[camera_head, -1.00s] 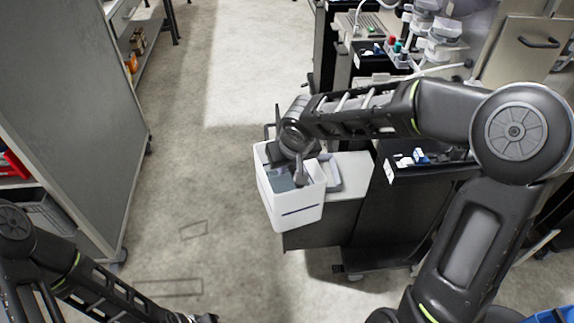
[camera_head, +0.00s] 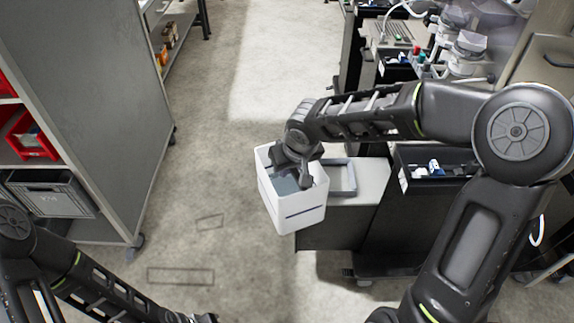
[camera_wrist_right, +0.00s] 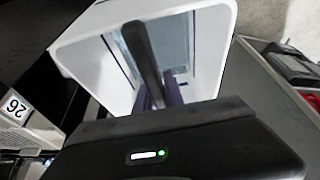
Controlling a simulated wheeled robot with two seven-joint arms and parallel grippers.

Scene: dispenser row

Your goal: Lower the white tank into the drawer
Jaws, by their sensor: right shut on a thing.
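The white tank (camera_head: 297,212) is an open-topped box with a dark line along its side. My right gripper (camera_head: 300,176) reaches into its top and is shut on it, and the tank hangs near the cart. In the right wrist view the tank (camera_wrist_right: 205,55) shows its open mouth and pale inside, with a dark finger across it. A light-grey unit with a shallow rimmed recess (camera_head: 342,180) lies just right of the tank; I cannot tell whether this is the drawer. My left gripper (camera_head: 195,318) is at the bottom edge, mostly cut off.
A black open drawer or bin (camera_head: 440,178) with small items is further right. A bench with bottles (camera_head: 425,65) stands behind. A grey shelf unit (camera_head: 110,100) with a red bin (camera_head: 32,140) and a grey crate (camera_head: 52,195) is at left. The floor between is clear.

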